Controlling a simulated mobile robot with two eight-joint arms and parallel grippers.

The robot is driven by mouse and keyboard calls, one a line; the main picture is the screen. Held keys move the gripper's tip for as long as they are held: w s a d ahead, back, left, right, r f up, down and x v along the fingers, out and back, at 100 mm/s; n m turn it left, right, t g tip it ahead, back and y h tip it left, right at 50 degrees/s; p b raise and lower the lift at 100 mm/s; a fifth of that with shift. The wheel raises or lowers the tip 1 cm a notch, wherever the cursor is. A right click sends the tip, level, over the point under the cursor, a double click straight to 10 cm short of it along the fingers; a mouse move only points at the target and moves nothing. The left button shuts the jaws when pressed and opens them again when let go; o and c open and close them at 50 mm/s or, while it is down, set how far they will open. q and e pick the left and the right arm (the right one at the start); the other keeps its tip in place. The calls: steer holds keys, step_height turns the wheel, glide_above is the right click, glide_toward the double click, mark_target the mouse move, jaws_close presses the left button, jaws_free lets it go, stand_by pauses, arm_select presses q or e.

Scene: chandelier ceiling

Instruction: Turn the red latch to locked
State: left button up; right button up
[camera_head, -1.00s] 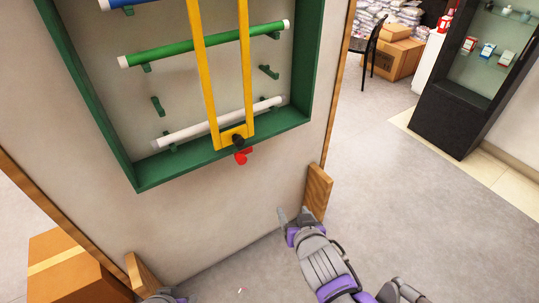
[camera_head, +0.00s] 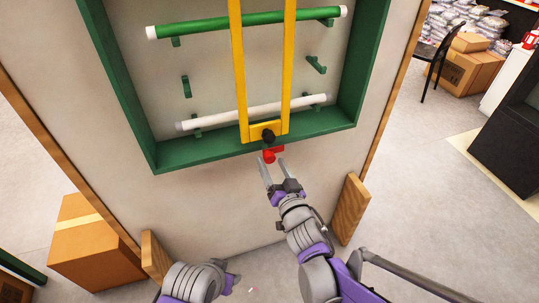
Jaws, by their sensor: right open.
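The small red latch (camera_head: 269,156) sits at the lower edge of the green frame (camera_head: 215,151), just below a black knob (camera_head: 268,136) at the foot of the yellow bracket (camera_head: 252,131). My right gripper (camera_head: 272,172) is open and empty, with its fingers pointing up just below the latch. The fingertips are close to the latch; I cannot tell whether they touch it. My left arm shows at the bottom, with a purple and grey end (camera_head: 228,283) that is partly seen; its fingers cannot be made out.
A green tube (camera_head: 240,24) and a white tube (camera_head: 225,117) lie on pegs inside the frame. Wooden feet (camera_head: 350,209) support the panel. A cardboard box (camera_head: 95,250) stands at left. A chair (camera_head: 433,62) and boxes (camera_head: 468,68) are at the back right.

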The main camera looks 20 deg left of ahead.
mark_target(270, 160)
steer(key=shift+x, duration=1.95)
jaws_close()
